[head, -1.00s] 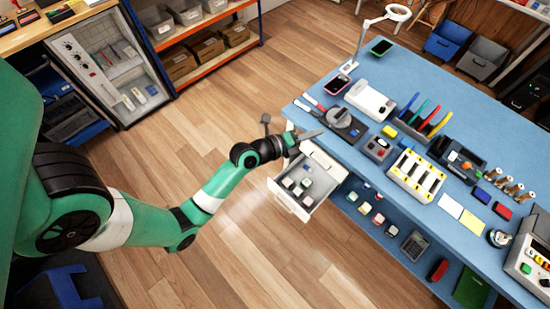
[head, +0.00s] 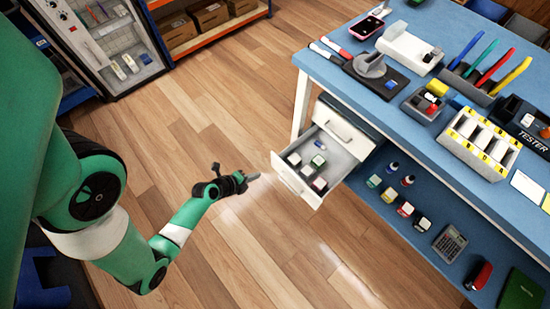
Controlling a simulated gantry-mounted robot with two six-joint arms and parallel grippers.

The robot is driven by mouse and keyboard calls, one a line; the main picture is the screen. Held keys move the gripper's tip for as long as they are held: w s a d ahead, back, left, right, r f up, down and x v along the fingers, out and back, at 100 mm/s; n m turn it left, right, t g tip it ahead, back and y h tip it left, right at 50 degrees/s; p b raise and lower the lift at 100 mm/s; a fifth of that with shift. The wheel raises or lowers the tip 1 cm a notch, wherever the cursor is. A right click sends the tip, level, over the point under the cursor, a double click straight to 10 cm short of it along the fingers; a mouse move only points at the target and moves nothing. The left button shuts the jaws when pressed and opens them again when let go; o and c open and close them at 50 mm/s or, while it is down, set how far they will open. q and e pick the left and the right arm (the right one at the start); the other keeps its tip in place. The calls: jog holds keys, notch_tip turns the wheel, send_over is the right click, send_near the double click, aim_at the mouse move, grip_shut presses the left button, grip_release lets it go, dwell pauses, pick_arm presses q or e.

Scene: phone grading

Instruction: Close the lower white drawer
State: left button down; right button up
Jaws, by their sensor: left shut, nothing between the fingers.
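The lower white drawer (head: 294,180) is pulled out from the small cabinet under the blue workbench. Several small boxes, white, green and red-marked, lie inside it. The upper white drawer (head: 338,127) is right above and looks closed. My left gripper (head: 254,177) is shut and empty. In the picture it is just left of the open drawer's front panel, with floor showing around it; whether it touches the panel is hard to tell, but a small gap shows. My right gripper is not in view.
The blue workbench (head: 330,72) overhangs the cabinet, with tools and trays on top. Its lower shelf (head: 372,208) holds small bottles, a calculator (head: 449,243) and a red case (head: 478,275). The wooden floor (head: 235,90) left of the drawer is clear.

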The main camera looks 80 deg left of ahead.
aim_at(281, 165)
pick_arm(q)
jog(key=b+x, duration=0.1)
jog(key=x, duration=0.2)
jog(key=w+r+b+x, duration=0.1)
jog(key=x, duration=0.3)
jog(key=b+x, duration=0.2)
jog(key=x, duration=0.2)
jog(key=shift+w+a+r, duration=0.2)
jog(key=shift+a+r, duration=0.1)
jog(key=shift+r, duration=0.1)
jog(key=shift+w+a+r, duration=0.1)
jog(key=shift+w+a, duration=0.15)
jog(key=shift+w, duration=0.15)
jog(key=shift+d, duration=0.15)
